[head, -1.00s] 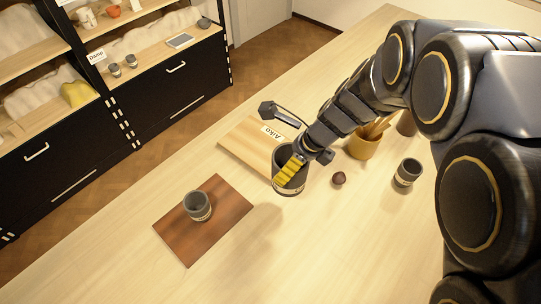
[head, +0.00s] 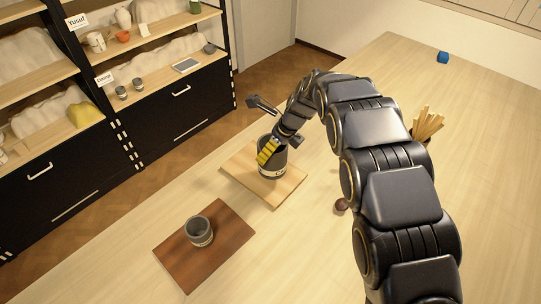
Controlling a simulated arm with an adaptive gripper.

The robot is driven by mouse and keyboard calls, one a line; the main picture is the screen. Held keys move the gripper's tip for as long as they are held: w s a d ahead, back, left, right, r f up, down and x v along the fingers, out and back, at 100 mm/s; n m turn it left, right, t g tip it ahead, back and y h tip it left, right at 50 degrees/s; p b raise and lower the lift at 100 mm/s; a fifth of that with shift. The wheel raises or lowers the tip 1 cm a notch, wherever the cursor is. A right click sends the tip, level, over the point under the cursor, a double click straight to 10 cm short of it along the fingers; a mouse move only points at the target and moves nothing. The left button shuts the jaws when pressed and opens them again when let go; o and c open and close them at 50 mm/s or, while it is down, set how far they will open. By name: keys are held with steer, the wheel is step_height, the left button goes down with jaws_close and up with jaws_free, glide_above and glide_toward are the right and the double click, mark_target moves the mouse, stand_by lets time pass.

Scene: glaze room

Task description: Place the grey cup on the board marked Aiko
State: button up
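A dark grey cup (head: 277,160) with a pale band near its base is upright over the light wooden board (head: 242,167). I cannot tell whether its base touches the wood. My gripper (head: 266,151) reaches down at the cup's rim, with a yellow finger pad against its wall, and appears shut on it. The Aiko label seen on this board earlier is now hidden behind the cup and gripper. A second grey cup (head: 199,233) stands upright on the reddish-brown board (head: 178,254), nearer the front left.
A small dark lump (head: 341,205) lies right of the light board, beside my arm. Wooden sticks (head: 428,122) stand behind my arm. Shelves (head: 150,67) stand left, beyond the table.

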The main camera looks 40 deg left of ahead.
steer(key=f, duration=0.1)
steer(key=w+a+f, duration=0.1)
steer(key=a+f, duration=0.1)
steer(key=shift+w, duration=0.35)
steer(key=shift+a+f, duration=0.15)
steer(key=shift+f, duration=1.5)
steer(key=shift+f, duration=0.1)
steer(key=o, duration=1)
steer(key=v, duration=1.2)
steer(key=shift+w, duration=0.1)
